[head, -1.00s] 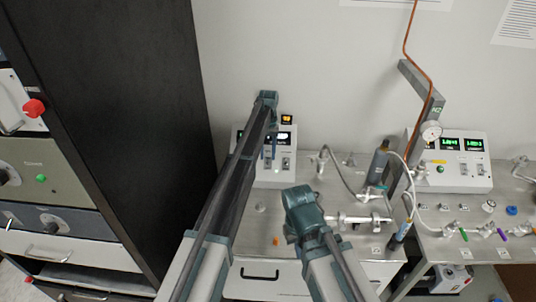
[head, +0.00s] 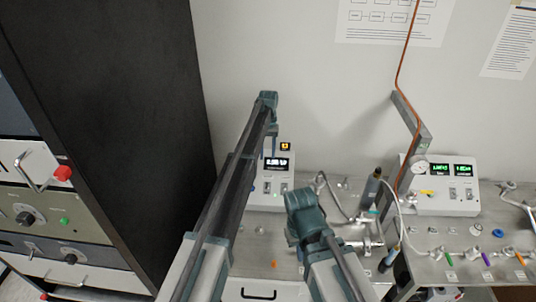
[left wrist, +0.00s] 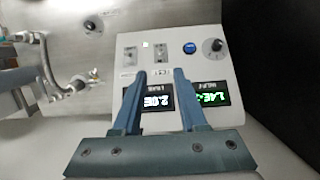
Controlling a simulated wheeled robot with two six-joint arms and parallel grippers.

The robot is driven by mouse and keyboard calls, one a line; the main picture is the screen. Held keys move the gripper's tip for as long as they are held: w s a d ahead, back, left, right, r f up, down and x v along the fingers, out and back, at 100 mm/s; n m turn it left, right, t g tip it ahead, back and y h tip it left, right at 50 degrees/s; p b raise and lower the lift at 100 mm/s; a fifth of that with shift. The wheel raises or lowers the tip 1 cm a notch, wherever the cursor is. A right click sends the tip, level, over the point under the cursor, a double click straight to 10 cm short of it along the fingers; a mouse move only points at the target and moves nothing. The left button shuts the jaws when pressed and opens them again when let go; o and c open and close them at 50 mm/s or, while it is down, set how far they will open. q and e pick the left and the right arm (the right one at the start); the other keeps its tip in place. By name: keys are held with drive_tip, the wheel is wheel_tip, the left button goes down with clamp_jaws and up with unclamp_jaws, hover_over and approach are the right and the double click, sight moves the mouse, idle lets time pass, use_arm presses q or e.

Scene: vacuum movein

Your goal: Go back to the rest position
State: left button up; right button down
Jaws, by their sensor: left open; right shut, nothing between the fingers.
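My left gripper (head: 270,153) hangs in front of the left white control box (head: 266,197) in the head view. In the left wrist view its two fingers (left wrist: 161,74) are apart with nothing between them. The box's panel (left wrist: 203,61) shows behind them, with lit displays, switches and a knob. My right gripper (head: 305,213) is a teal hand above the metal bench, right of the left arm. Its fingertips are hidden behind its own body, and I see nothing held.
A tall black cabinet (head: 105,110) stands close on the left, with a red knob (head: 62,173) on the instrument beside it. A metal bench carries pipes, a dark cylinder (head: 373,187) and a second control box (head: 448,198). A copper line (head: 400,75) runs up the wall.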

use_arm(q)
drive_tip(key=shift+f, duration=0.1)
drive_tip(key=s+f+m+b, duration=0.1)
drive_tip(key=s+f+b, duration=0.4)
drive_tip(key=s, duration=0.9)
drive_tip(key=s+f+m+t+b, duration=0.1)
drive_tip(key=s+f+b, duration=0.5)
drive_tip(key=s, duration=0.8)
drive_tip(key=s+d+f+m+t+y+b, duration=0.1)
drive_tip(key=s+f+b, duration=0.4)
drive_tip(key=s, duration=0.9)
drive_tip(key=shift+s+f+m+b, duration=0.35)
drive_tip(key=shift+f+m+b, duration=0.05)
drive_tip(key=shift+f, duration=0.1)
